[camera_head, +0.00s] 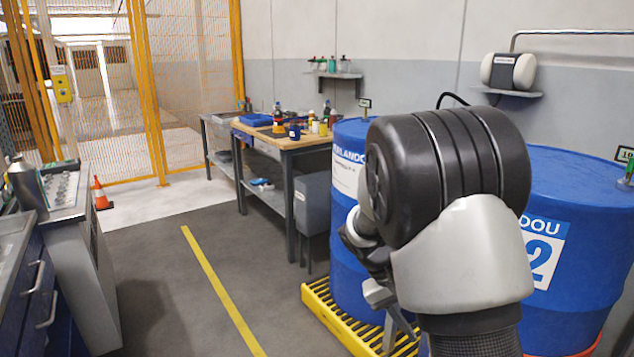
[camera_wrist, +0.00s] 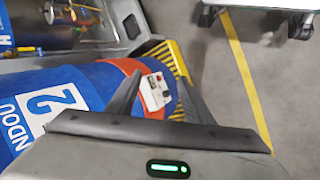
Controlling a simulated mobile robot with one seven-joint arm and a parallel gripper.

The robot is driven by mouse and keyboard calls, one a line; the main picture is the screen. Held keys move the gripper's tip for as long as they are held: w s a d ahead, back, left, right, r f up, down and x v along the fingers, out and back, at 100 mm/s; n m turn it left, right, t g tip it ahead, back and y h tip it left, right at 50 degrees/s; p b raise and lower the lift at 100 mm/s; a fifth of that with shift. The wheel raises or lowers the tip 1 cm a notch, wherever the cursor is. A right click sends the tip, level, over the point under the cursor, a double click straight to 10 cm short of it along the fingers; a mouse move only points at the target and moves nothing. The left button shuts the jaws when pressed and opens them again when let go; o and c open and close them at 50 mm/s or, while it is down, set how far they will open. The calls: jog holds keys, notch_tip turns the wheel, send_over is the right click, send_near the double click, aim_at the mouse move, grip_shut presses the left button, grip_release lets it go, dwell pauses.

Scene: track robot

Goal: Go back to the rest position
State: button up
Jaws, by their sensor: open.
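My gripper (camera_wrist: 157,75) is open, its two dark fingers spread apart in the wrist view. A small white box (camera_wrist: 155,97) with a red knob shows between the fingers; I cannot tell how far beyond them it is. In the head view my gripper (camera_head: 384,297) hangs low in front of the blue drums, partly hidden by my own arm. The drum labelled 2 (camera_head: 577,215) stands behind my arm at right; it also shows on its side of the wrist view (camera_wrist: 85,85), with an orange band at its end.
Another blue drum (camera_head: 350,245) stands left of my arm, on a yellow grated pallet (camera_head: 335,318). A workbench (camera_head: 285,142) with bottles stands behind. A metal cabinet (camera_head: 85,265) is at left, an orange cone (camera_head: 101,195) beyond. The grey floor around the yellow line (camera_head: 215,285) is clear.

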jog(key=s+a+r+t+y, duration=0.3)
jog(key=s+a+r, duration=0.1)
jog(key=s+r, duration=0.5)
jog(key=s+a+r+t+y, duration=0.35)
jog(key=s+r, duration=0.45)
jog(key=s, duration=0.3)
notch_tip(320, 180, up, 27)
jog(key=p, duration=2.8)
jog(key=shift+s+a+r, duration=0.2)
jog(key=shift+s+a, duration=0.1)
jog(key=shift+s, duration=0.05)
jog(key=shift+d, duration=0.1)
